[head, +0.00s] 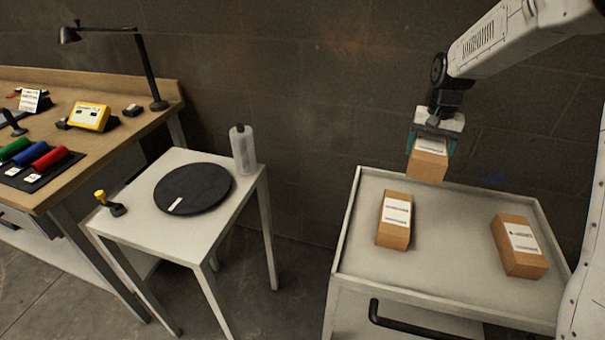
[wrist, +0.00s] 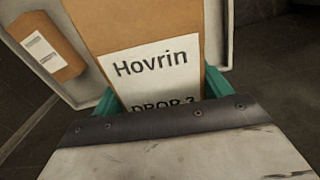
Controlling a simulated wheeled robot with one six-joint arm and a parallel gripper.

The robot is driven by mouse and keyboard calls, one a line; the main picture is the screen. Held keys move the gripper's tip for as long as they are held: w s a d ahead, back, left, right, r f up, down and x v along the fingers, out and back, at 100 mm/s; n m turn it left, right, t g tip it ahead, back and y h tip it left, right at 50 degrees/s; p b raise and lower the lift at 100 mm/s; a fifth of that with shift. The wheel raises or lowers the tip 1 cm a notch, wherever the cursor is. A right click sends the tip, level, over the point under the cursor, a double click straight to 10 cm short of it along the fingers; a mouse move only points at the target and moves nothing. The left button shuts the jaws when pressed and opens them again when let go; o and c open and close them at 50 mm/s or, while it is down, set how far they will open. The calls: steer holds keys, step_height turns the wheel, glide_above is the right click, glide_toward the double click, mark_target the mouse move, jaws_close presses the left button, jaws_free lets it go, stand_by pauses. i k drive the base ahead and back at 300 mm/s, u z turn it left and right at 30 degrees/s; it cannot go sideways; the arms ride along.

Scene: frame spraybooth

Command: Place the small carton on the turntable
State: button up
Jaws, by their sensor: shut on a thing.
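My gripper (head: 433,146) is shut on a small brown carton (head: 428,166) and holds it above the back of the grey cart. In the wrist view the held carton (wrist: 140,25) fills the middle between the green fingers, and its white label reads "Hovrin" with "DROP" partly hidden below. The turntable (head: 192,188) is a flat black disc on the small white table, left of my gripper and well apart from it. A small pale strip lies on the disc near its front edge.
Two more cartons lie on the cart (head: 345,235), one at left (head: 394,220) and one at right (head: 519,246). A clear bottle (head: 243,150) stands behind the turntable, and a yellow-topped tool (head: 109,203) lies left of it. A wooden bench (head: 60,190) with a lamp is further left.

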mark_target(193, 184)
steer(key=z, duration=2.45)
steer(key=k, duration=2.2)
steer(key=u, duration=1.95)
